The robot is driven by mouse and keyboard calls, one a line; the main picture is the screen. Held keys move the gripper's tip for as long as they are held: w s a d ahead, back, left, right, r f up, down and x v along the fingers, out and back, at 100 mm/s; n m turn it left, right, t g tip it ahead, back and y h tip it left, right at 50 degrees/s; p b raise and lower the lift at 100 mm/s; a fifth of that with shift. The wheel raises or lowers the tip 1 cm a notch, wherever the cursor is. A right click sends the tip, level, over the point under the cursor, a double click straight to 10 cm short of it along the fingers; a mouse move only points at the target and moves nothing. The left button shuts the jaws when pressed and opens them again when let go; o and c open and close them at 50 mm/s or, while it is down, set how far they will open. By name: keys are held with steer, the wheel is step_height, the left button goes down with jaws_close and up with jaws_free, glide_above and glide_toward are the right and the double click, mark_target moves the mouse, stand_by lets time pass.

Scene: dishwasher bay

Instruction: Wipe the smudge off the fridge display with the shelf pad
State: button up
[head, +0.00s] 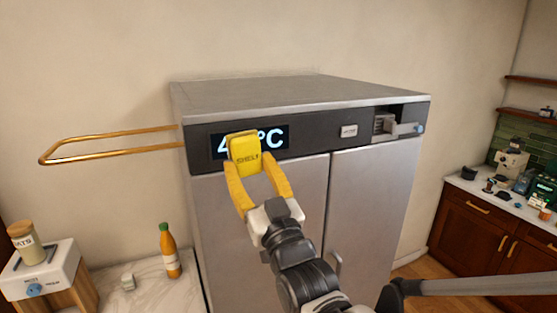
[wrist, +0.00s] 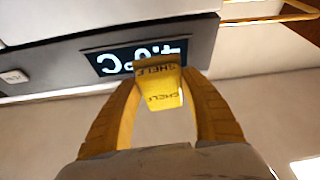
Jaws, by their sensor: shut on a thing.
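My gripper (head: 258,178) is shut on a yellow pad marked SHELF (head: 246,157) and holds it up in front of the fridge display (head: 274,138). The pad covers the middle of the lit reading. In the wrist view the pad (wrist: 158,85) sits between the yellow fingers, with its far end over the lower part of the display (wrist: 110,63). I cannot tell whether it touches the glass. No smudge can be made out; part of the display is hidden behind the pad. The fridge (head: 255,230) is a steel cabinet with closed doors.
A brass rail (head: 100,140) sticks out left of the fridge. A small label plate (head: 348,131) and a latch-like fitting (head: 400,127) are on the panel's right. An orange bottle (head: 170,252) and a scale with a jar (head: 40,272) stand at lower left. A counter (head: 500,195) is at right.

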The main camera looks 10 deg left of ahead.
steer(key=shift+s+d, duration=0.15)
steer(key=shift+s+d, duration=0.4)
steer(key=shift+s, duration=0.3)
steer(key=shift+s+d, duration=0.4)
steer(key=shift+s, duration=0.25)
steer(key=shift+w, duration=0.1)
steer(key=w+a, duration=0.1)
steer(key=w+a+b, duration=0.1)
steer(key=w, duration=0.2)
steer(key=shift+w+a+f, duration=0.1)
steer(key=shift+w+a, duration=0.1)
steer(key=shift+a, duration=0.2)
steer(key=shift+w+a+b, duration=0.35)
steer(key=shift+w+a, duration=0.1)
steer(key=shift+w, duration=0.3)
steer(key=shift+w+a+b, duration=0.3)
steer(key=shift+w+a, duration=0.25)
steer(key=shift+w, duration=0.35)
